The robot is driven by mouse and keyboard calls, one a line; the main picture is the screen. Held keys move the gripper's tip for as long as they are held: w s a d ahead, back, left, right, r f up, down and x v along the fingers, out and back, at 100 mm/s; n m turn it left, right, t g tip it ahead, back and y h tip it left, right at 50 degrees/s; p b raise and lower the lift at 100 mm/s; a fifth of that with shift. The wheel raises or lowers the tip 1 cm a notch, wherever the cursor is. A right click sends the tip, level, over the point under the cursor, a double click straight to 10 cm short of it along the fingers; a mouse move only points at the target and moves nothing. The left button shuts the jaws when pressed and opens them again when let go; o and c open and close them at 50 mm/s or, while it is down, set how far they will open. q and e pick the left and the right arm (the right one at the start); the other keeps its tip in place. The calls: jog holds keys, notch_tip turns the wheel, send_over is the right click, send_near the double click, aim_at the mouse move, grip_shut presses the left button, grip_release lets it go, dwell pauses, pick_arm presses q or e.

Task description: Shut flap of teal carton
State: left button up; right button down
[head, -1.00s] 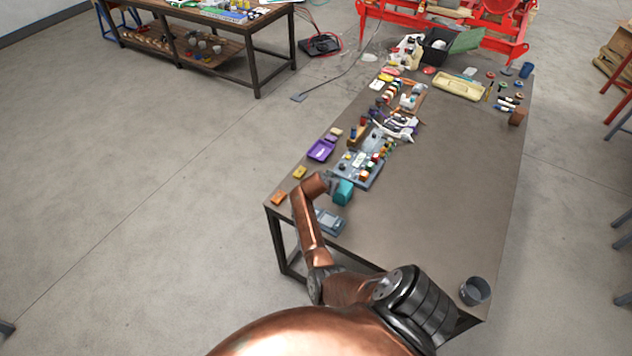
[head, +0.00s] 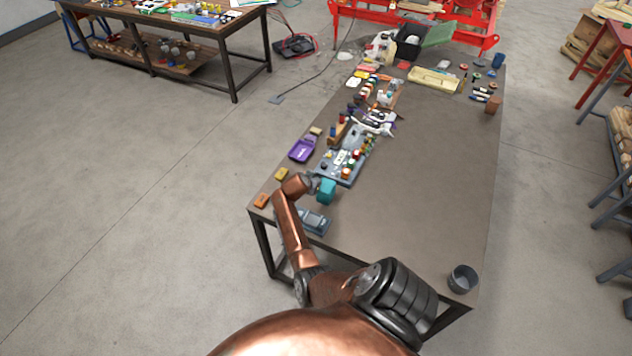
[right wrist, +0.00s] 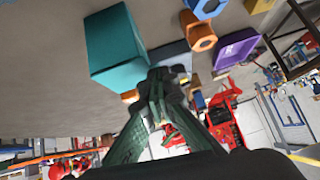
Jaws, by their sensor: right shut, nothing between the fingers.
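The teal carton (head: 326,191) stands near the left edge of the table, in front of the grey-blue panel. In the right wrist view the carton (right wrist: 116,50) shows as a teal box at upper left, with two plain faces in sight. I cannot make out its flap or tell how far it stands open. My right gripper (right wrist: 157,78) is shut and empty, its fingertips close beside the carton's lower right edge. I cannot tell whether they touch it. In the head view my right gripper (head: 311,184) is small and partly hidden at the carton's left. My left gripper is not in view.
The panel with several coloured knobs (head: 344,168) is just behind the carton. A purple tray (head: 302,149) and yellow and orange blocks (head: 262,200) lie to the left. A grey-blue device (head: 315,221) lies in front. The table's right half is mostly clear, with a grey cup (head: 462,279) near its front corner.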

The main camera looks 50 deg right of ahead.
jog(key=s+a+r+p, duration=0.1)
jog(key=a+r+p, duration=0.1)
jog(key=a+r, duration=0.5)
jog(key=shift+s+r, duration=0.3)
jog(key=shift+r, duration=2.5)
